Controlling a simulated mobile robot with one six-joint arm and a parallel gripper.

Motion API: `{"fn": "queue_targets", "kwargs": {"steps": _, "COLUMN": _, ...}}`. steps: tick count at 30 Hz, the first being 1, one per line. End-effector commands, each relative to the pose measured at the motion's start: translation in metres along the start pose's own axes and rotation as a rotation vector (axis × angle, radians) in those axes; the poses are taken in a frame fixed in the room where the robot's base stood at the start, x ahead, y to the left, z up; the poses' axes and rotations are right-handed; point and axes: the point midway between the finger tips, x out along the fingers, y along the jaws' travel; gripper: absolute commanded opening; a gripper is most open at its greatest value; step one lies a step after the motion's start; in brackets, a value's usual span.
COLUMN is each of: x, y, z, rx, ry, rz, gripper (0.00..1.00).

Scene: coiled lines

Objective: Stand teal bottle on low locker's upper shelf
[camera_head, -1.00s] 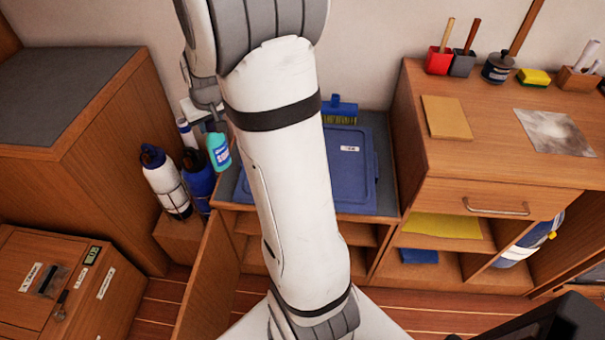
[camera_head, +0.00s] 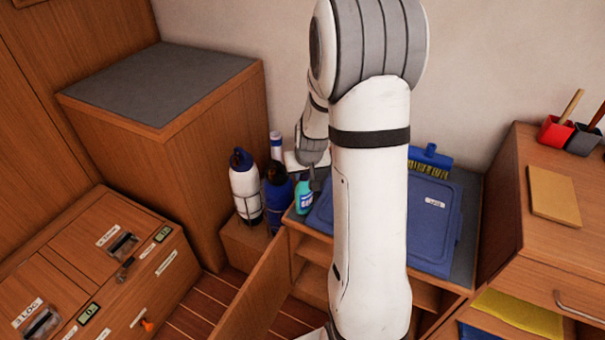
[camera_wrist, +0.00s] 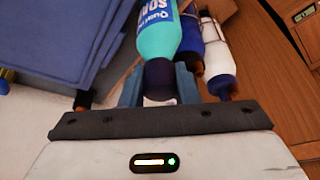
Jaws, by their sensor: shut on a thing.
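The teal bottle (camera_head: 304,198) with a white and blue label is held at its dark cap by my gripper (camera_wrist: 160,85). The wrist view shows the bottle body (camera_wrist: 158,40) extending away from the two fingers. In the head view, my gripper (camera_head: 315,178) is mostly hidden by my arm. The bottle shows against the left end of the low locker's grey top (camera_head: 312,222); I cannot tell whether it touches. The low locker's door (camera_head: 255,292) stands open to the left. Its upper shelf (camera_head: 318,250) is partly visible; my arm hides the rest.
A blue lid (camera_head: 432,228) and a blue brush (camera_head: 430,157) lie on the locker top. A white bottle (camera_head: 245,188) and a dark blue bottle (camera_head: 278,195) stand on a wooden box at left. A wooden cabinet (camera_head: 555,215) stands at right.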

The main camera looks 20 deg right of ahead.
Motion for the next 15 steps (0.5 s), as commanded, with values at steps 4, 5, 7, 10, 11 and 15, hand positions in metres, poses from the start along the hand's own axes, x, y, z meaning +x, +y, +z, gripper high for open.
{"fn": "queue_targets", "kwargs": {"steps": 4, "x": -0.0013, "y": -0.0001, "z": -0.0010, "rx": 0.000, "ry": 0.002, "rz": 0.000, "gripper": 0.00}}
{"fn": "queue_targets", "kwargs": {"steps": 5, "x": -0.0008, "y": -0.0001, "z": -0.0008, "rx": -0.001, "ry": 0.002, "rz": 0.000, "gripper": 0.00}}
{"fn": "queue_targets", "kwargs": {"steps": 7, "x": 0.0018, "y": -0.0002, "z": 0.0004, "rx": -0.001, "ry": 0.002, "rz": 0.000, "gripper": 0.00}}
{"fn": "queue_targets", "kwargs": {"steps": 10, "x": 0.0015, "y": -0.0003, "z": 0.0006, "rx": -0.001, "ry": 0.000, "rz": 0.000, "gripper": 0.33}}
{"fn": "queue_targets", "kwargs": {"steps": 11, "x": 0.0014, "y": -0.0003, "z": 0.0006, "rx": -0.001, "ry": 0.000, "rz": 0.000, "gripper": 0.36}}
{"fn": "queue_targets", "kwargs": {"steps": 15, "x": 0.0014, "y": -0.0004, "z": 0.0006, "rx": -0.001, "ry": 0.000, "rz": 0.000, "gripper": 0.47}}
